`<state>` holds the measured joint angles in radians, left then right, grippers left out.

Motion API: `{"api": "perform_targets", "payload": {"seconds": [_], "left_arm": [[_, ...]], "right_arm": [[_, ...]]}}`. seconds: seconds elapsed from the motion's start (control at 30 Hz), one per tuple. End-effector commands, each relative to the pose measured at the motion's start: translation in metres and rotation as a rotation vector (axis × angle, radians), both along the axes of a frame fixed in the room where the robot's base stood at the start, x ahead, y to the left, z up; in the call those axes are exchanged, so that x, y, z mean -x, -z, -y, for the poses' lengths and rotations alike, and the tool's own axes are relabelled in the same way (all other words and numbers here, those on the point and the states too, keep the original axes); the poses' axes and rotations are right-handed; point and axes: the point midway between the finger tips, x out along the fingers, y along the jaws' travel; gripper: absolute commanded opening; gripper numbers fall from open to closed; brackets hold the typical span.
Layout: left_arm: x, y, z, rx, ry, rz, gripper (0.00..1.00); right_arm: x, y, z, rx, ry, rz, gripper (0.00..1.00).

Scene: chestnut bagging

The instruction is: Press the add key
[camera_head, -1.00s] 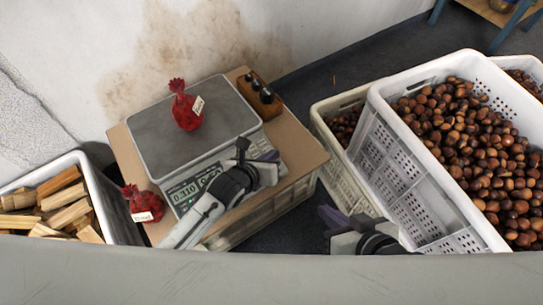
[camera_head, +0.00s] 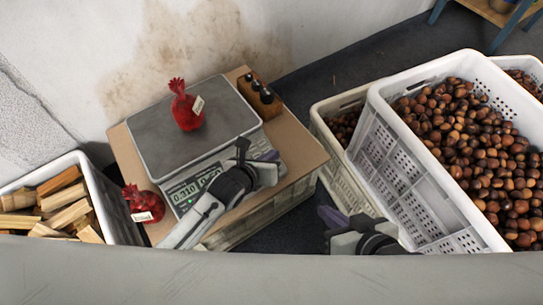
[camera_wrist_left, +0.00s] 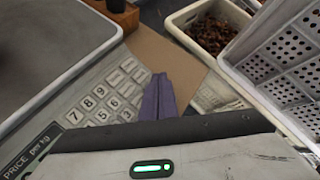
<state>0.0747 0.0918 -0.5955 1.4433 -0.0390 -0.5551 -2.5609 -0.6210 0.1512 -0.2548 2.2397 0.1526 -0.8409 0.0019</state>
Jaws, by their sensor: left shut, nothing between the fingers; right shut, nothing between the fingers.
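The scale (camera_head: 150,135) stands on a cardboard-topped box, with a lit display reading about 0.310 (camera_head: 185,192) on its front panel. A red net bag of chestnuts (camera_head: 186,107) with a tag sits on its plate. My left gripper (camera_head: 270,157) is shut and empty over the right part of the front panel. In the left wrist view its purple fingertips (camera_wrist_left: 158,98) are together at the right side of the number keypad (camera_wrist_left: 100,98). I cannot make out the add key; the gripper hides part of the keys. My right gripper (camera_head: 330,216) is shut and empty, low in front of the crates.
A second red bag (camera_head: 143,203) lies at the left edge of the box top. White crates of chestnuts (camera_head: 385,120) are at right, a bin of firewood (camera_head: 92,190) at left.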

Motion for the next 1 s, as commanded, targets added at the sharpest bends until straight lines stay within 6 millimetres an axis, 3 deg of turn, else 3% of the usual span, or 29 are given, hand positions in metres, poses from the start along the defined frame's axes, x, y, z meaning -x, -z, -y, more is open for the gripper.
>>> {"api": "perform_targets", "payload": {"seconds": [1.0], "left_arm": [[-0.0026, 0.0095, -0.0019, -0.001, 0.001, 0.000, 0.00]], "right_arm": [[0.0001, 0.0015, -0.0003, -0.001, 0.000, 0.000, 0.00]]}}
